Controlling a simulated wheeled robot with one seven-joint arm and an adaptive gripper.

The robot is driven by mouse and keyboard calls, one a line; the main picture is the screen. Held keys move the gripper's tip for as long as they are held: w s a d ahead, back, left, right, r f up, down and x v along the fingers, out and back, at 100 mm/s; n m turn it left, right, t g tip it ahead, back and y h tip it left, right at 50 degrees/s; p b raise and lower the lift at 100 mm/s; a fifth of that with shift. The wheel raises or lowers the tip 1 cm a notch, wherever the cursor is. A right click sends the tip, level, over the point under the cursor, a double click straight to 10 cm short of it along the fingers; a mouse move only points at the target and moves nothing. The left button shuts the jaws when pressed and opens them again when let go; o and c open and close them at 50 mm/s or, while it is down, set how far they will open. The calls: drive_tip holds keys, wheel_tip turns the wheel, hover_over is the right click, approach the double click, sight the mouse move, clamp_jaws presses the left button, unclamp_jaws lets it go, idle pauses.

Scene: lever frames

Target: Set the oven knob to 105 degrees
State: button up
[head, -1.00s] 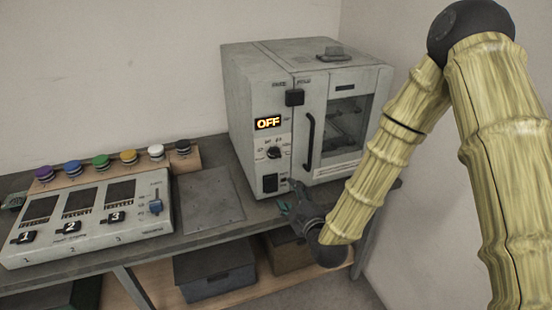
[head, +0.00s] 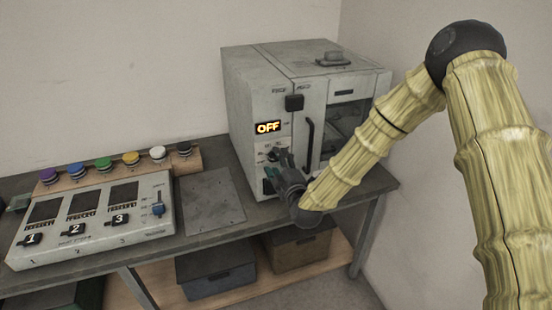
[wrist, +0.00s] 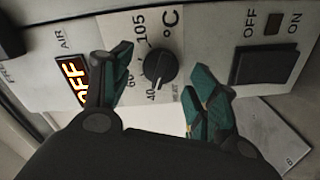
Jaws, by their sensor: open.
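The oven (head: 250,95) is a grey box on the bench, and its lit display (head: 268,127) reads OFF. In the wrist view the display (wrist: 72,77) also shows at the left. The black round knob (wrist: 160,66) has a white pointer line and a printed scale with 40, 60, 105 and °C around it. My gripper (wrist: 158,95) is open, with one teal fingertip on each side of the knob; I cannot tell whether either touches it. In the head view my gripper (head: 277,166) is in front of the oven's control panel and largely hides the knob.
A black rocker switch (wrist: 265,62) marked OFF and ON lies beside the right finger. The oven door handle (head: 309,145) is right of the panel. A control box (head: 95,220) with sliders and several coloured buttons stand to the left. A bare plate (head: 208,200) lies between.

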drive_tip(key=shift+w+a, duration=0.2)
drive_tip(key=shift+w, duration=0.35)
drive_tip(key=c, duration=1)
